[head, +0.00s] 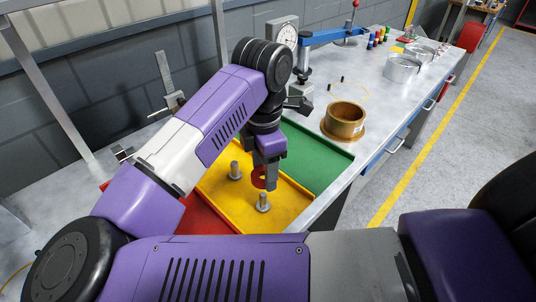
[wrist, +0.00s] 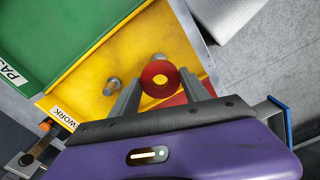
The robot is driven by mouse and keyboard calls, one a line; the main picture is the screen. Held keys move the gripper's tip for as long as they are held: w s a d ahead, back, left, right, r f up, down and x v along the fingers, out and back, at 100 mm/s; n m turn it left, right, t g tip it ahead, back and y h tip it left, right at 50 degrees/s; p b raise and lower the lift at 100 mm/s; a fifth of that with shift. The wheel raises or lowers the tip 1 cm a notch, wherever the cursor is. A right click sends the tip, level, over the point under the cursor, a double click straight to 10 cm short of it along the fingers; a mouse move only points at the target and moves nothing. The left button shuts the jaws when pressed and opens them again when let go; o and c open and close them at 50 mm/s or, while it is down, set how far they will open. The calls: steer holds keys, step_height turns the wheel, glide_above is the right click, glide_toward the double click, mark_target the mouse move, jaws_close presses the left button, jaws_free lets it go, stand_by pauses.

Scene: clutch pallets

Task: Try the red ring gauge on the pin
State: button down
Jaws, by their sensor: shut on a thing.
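My gripper (head: 266,182) points down over the yellow tray (head: 290,205) and is shut on the red ring gauge (head: 258,178). In the wrist view the ring (wrist: 148,80) sits between my two fingertips, with yellow showing through its hole. Two grey metal pins stand in the yellow tray. The nearer pin (head: 263,203) is just below the ring in the head view. The other pin (head: 234,171) is to the left and farther back. In the wrist view one pin (wrist: 112,86) lies left of the ring, and another (wrist: 159,56) shows partly behind its upper edge.
A green tray (head: 315,155) adjoins on the right and a red tray (head: 203,220) on the left. A brass flanged ring (head: 345,122) stands at the bench's right edge. A dial gauge stand (head: 287,38) and height gauge (head: 166,75) stand behind. The bench's middle right is fairly clear.

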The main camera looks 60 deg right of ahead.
mark_target(264, 194)
steer(key=shift+w+f, duration=0.1)
steer(key=shift+w, duration=0.1)
steer(key=shift+s+f, duration=0.1)
steer(key=shift+f, duration=0.7)
steer(key=shift+f+b, duration=1.05)
steer(key=shift+f, duration=0.5)
steer(key=shift+f+b, duration=0.4)
steer(key=shift+b, duration=0.2)
steer(key=shift+r+b, duration=0.1)
steer(key=shift+b, duration=0.45)
steer(key=shift+f+b, duration=0.35)
steer(key=shift+b, duration=0.95)
